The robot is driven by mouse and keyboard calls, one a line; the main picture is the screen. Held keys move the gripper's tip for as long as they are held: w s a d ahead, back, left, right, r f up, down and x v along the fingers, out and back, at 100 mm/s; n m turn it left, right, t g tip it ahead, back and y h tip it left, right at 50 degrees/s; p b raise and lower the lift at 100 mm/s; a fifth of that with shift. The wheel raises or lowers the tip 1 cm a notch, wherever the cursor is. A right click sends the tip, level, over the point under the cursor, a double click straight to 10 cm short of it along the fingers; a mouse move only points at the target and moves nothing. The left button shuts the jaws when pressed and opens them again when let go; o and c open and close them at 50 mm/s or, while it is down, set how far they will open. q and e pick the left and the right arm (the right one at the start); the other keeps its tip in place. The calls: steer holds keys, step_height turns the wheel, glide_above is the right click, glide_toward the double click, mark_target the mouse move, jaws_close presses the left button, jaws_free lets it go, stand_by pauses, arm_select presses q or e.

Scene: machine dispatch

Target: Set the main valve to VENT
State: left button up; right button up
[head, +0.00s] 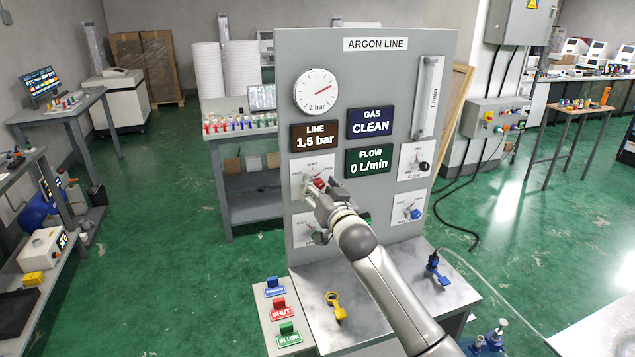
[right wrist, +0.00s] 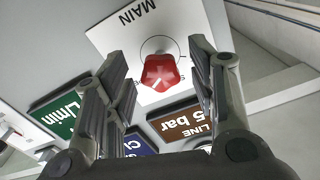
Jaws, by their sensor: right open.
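The main valve is a red knob (head: 319,183) on a white plate on the grey ARGON LINE panel (head: 390,50), below the LINE display. In the right wrist view the red knob (right wrist: 160,72) shows in front of its white plate (right wrist: 125,40), marked MAIN, with a thin ring around it. My right gripper (head: 318,196) is at the knob. In the right wrist view its fingers (right wrist: 158,58) are apart on either side of the knob, not visibly gripping it. My left gripper is not in view.
The panel has displays LINE 1.5 bar (head: 315,136), GAS CLEAN (head: 370,122), FLOW 0 L/min (head: 367,161), a dial gauge (head: 316,91), a black knob (head: 424,166) and a blue knob (head: 415,212). Coloured tags (head: 281,311) and a yellow piece (head: 336,305) lie below.

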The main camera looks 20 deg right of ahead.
steer(key=shift+w, duration=0.85)
steer(key=c, duration=1.1)
steer(key=shift+o, duration=0.2)
